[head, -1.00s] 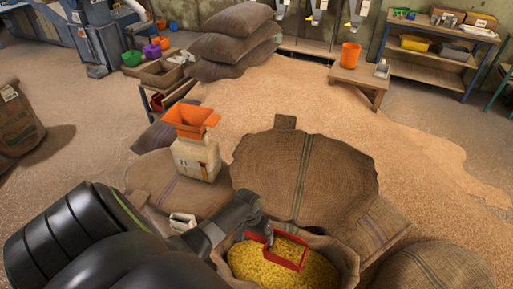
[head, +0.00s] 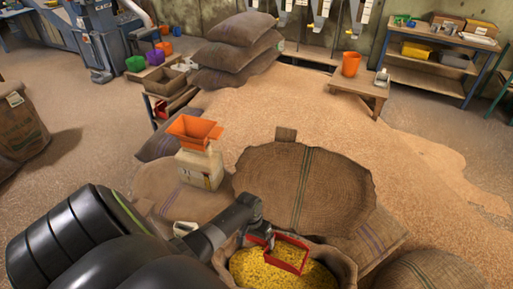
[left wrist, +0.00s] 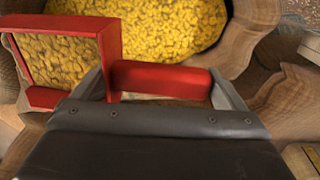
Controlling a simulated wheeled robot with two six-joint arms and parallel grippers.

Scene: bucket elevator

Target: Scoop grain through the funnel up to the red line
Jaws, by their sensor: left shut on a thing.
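My left gripper (head: 266,238) is shut on the handle of a red scoop (head: 305,262). In the left wrist view the handle (left wrist: 165,82) lies between the fingers, and the red scoop frame (left wrist: 109,45) is at upper left with yellow grain (left wrist: 60,60) showing inside it. The scoop is over or in the grain of an open sack (head: 345,268); I cannot tell how deep. An orange funnel (head: 194,131) sits on top of a pale container (head: 199,170), to the left beyond the sack. I cannot make out the red line. My right gripper is out of view.
A burlap sack (head: 330,185) lies behind the open one. A small white item (head: 184,228) lies near my left arm. Stacked sacks (head: 238,45), a low bench with an orange bucket (head: 351,64) and a shelf stand farther back. Loose grain covers the floor between.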

